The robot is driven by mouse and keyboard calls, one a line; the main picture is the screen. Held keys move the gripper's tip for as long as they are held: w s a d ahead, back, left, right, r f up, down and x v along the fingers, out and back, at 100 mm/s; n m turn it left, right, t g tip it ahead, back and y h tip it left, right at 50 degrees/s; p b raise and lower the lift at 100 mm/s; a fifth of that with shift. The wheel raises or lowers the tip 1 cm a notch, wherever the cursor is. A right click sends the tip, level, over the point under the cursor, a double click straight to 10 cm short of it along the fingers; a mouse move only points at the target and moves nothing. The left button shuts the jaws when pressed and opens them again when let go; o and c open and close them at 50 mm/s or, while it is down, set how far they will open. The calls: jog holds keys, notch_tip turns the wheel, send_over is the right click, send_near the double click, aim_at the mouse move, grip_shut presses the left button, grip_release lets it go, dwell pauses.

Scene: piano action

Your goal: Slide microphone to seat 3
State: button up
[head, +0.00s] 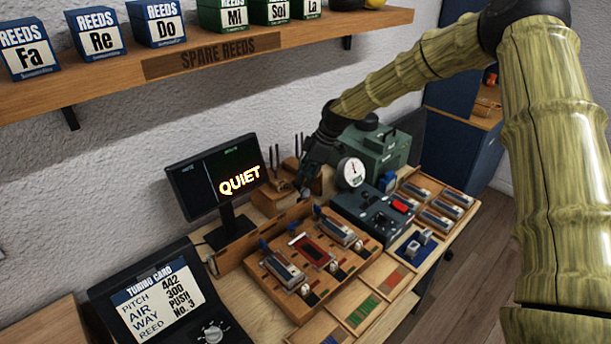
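My gripper (304,186) is small and dark at the end of my arm, above the back edge of the wooden action board (268,284). Whether its fingers are open or shut is too small to tell. The board carries two silver reed-like bars (283,268), with a dark red slot (314,251) between them and several white knobs along its front. I cannot single out the microphone with certainty; my gripper may hide it. No seat number is readable on the board. The tuning card (156,301) reads pitch 442, air 300, way push, reed No. 3.
A monitor (218,176) reading "QUIET" stands behind the board at left. A dark control box (372,213), a round gauge (351,172) and a green machine (378,147) stand at right. A tray of several bars (436,207) lies further right. A shelf (215,62) with reed boxes hangs above.

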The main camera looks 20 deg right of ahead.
jog(key=shift+s+r, duration=0.1)
jog(key=shift+r, duration=0.4)
jog(key=v, duration=1.1)
jog(key=shift+d, duration=0.15)
jog(key=shift+f, duration=0.1)
